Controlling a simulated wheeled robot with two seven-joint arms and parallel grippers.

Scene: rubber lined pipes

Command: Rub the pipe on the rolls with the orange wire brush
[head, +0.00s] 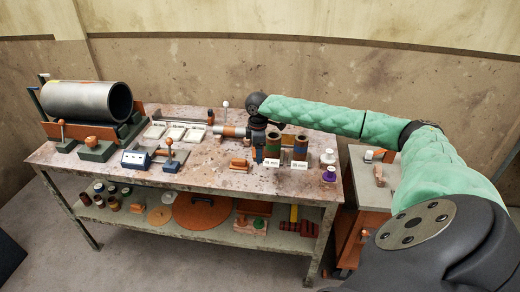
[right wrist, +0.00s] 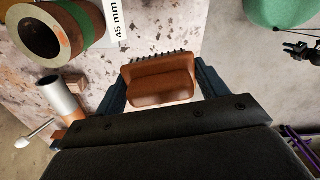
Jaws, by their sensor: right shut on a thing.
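The grey metal pipe (head: 88,101) lies on the roll stand (head: 100,135) at the left end of the workbench, its open end facing right. My right gripper (head: 258,152) is over the middle of the bench, far to the right of the pipe. In the right wrist view, my right gripper (right wrist: 160,92) is shut on the orange wire brush (right wrist: 160,82). Its dark bristles show along the far edge, between the fingers. In the head view I cannot clearly make out the held brush. My left gripper is not in view.
Upright lined pipe pieces with a 45 mm label (head: 271,162) stand right beside my right gripper. An orange block (head: 238,164) lies to its left. White trays (head: 175,132), a blue box (head: 136,159) and a small clamp-like tool (head: 170,155) lie between gripper and pipe.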

